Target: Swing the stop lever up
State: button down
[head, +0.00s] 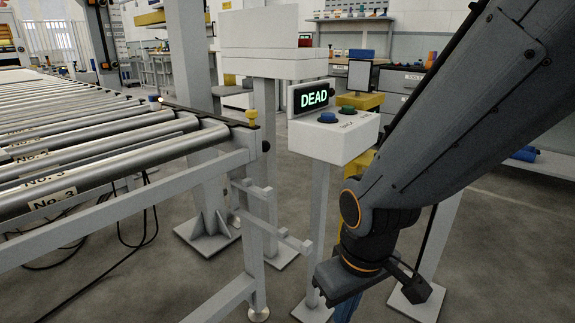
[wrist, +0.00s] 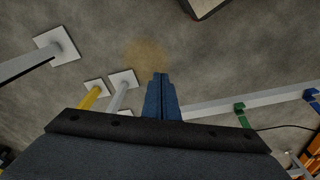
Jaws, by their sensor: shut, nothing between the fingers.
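A short yellow knob (head: 252,116) stands upright on a dark mount at the right end of the roller conveyor. It may belong to the stop lever; I cannot tell for sure. Pale grey bars (head: 285,236) stick out from the conveyor's end leg below it. My gripper (head: 345,311) hangs low at the bottom of the head view, right of the conveyor and well apart from the knob. Its blue fingers are partly cut off there. In the wrist view the blue fingers (wrist: 160,80) are together and empty, over bare floor. No lever is clear in the wrist view.
The roller conveyor (head: 95,215) fills the left. White posts and foot plates (head: 208,232) stand between. The floor around my gripper is mostly clear.

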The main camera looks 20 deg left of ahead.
jog(key=w+a+f+n+t+y+b, duration=0.1)
jog(key=w+a+f+n+t+y, duration=0.2)
jog(key=w, duration=0.6)
jog(key=w+a+n+t+b, duration=0.15)
jog(key=w+a+n, duration=0.3)
jog(key=w, duration=0.45)
jog(key=w+a+f+n+t+y+b, duration=0.1)
jog(key=w+a+f+n+t+y, duration=0.2)
jog(key=w, duration=0.6)
jog(key=w+a+r+n+t+y+b, duration=0.1)
jog(key=w+a+r+n+t+y, duration=0.3)
jog(key=w+a+n, duration=0.6)
jog(key=s+a+r+n+y+b, duration=0.1)
jog(key=s+r+n+y, duration=0.3)
jog(key=n+y, duration=0.6)
jog(key=shift+s+r+n+y, duration=0.15)
jog(key=shift+r+n+y, duration=0.25)
jog(key=shift+n, duration=0.85)
jog(key=shift+a+r, duration=0.1)
jog(key=shift+a, duration=0.05)
jog(key=b+x, duration=0.3)
jog(key=x, duration=0.7)
